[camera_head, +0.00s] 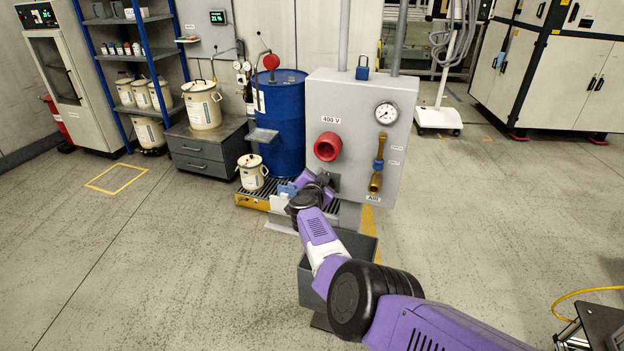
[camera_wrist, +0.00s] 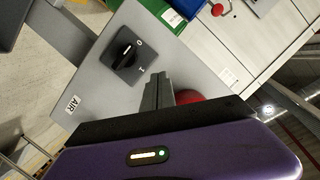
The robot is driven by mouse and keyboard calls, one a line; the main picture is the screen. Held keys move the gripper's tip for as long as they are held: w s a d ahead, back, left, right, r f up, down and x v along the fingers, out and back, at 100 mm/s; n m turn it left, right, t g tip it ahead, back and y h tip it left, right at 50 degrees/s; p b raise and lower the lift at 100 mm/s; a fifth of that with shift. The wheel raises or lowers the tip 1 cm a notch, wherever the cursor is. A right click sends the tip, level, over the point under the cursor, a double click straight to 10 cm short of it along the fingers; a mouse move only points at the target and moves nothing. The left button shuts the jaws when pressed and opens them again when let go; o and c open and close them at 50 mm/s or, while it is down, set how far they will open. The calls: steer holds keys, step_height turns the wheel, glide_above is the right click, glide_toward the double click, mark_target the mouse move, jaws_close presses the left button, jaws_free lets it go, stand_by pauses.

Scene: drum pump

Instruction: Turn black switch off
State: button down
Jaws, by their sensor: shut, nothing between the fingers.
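The black switch (camera_wrist: 125,53) is a rotary knob on a square black plate on the grey panel. In the wrist view, the labels O and I are beside it. A small light mark on the knob lies toward the O side, but its exact angle is hard to tell. My gripper (camera_wrist: 158,80) is shut and empty, its fingertips just to the lower right of the switch plate; I cannot tell whether they touch the panel. In the head view, my gripper (camera_head: 326,180) is at the panel's lower left, and the switch cannot be made out clearly there.
The grey panel (camera_head: 345,100) carries a red socket (camera_head: 327,147), a gauge (camera_head: 386,113) and a brass air valve (camera_head: 376,180). A blue drum (camera_head: 283,130) stands close on the left. Open floor lies to the right.

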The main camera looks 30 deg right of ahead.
steer(key=p+v, duration=0.1)
steer(key=v, duration=0.7)
steer(key=shift+a+r, duration=0.2)
steer(key=shift+a, duration=0.25)
stand_by(0.4)
